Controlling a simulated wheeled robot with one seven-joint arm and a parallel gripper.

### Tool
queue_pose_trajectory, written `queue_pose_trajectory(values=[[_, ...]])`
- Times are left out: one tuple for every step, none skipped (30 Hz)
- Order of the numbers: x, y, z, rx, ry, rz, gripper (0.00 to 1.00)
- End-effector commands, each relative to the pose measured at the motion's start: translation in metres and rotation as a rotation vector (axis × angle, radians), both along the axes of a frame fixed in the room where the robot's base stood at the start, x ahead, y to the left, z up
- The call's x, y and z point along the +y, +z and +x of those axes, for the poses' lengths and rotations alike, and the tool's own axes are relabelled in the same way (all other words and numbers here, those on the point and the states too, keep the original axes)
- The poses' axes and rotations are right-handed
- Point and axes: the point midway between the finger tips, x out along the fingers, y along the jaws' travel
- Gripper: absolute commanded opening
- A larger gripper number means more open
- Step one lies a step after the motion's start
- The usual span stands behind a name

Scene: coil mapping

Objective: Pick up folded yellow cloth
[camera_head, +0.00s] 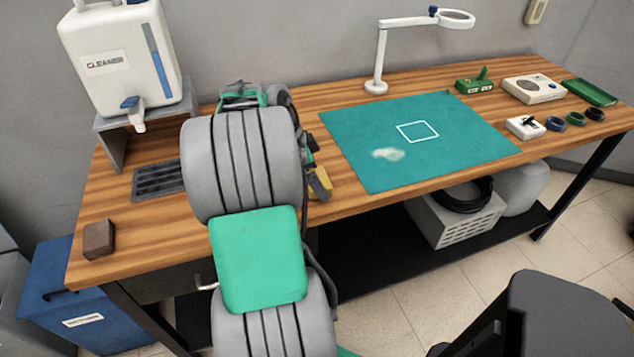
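A small yellow piece (318,186), which looks like the folded yellow cloth, shows on the wooden table just right of my grey and green arm. Most of it is hidden by dark grey parts and by the arm. My gripper (316,168) seems to be these dark parts at the arm's far end, right at the yellow piece. The fingers are too small and too covered to tell whether they are open or shut, or whether they touch the cloth.
A teal mat (450,160) with a white square and a whitish smear lies right of the gripper. A white lamp (380,60) stands behind it. A cleaner jug (115,60) stands on a stand at left. A brown block (99,239) lies near the front left edge.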

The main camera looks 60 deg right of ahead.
Motion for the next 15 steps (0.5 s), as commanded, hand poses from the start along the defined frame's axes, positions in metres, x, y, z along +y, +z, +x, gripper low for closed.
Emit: queue_pose_trajectory(values=[[0.0001, 0.0003, 0.0003, 0.0, 0.0, 0.0, 1.0], [0.0001, 0.0003, 0.0003, 0.0, 0.0, 0.0, 1.0], [0.0001, 0.0003, 0.0003, 0.0, 0.001, 0.0, 0.97], [0.0002, 0.0004, 0.0002, 0.0, 0.001, 0.0, 0.94], [0.0001, 0.0004, 0.0003, 0.0, 0.001, 0.0, 0.92], [0.0002, 0.0005, 0.0004, 0.0, 0.001, 0.0, 0.89], [0.0002, 0.0005, 0.0004, 0.0, 0.001, 0.0, 0.86], [0.0002, 0.0006, 0.0004, 0.0, 0.001, 0.0, 0.84], [0.0002, 0.0006, 0.0004, 0.0, 0.001, 0.0, 0.8], [0.0002, 0.0006, 0.0004, 0.0, 0.001, 0.0, 0.78], [0.0002, 0.0006, 0.0004, 0.0, 0.001, 0.0, 0.75], [0.0003, 0.0006, 0.0005, 0.0, 0.001, 0.0, 0.72], [0.0003, 0.0006, 0.0005, 0.0, 0.001, 0.0, 0.7], [0.0003, 0.0006, 0.0005, 0.0, 0.001, 0.0, 0.67], [0.0003, 0.0006, 0.0005, 0.0, 0.001, 0.0, 0.64]])
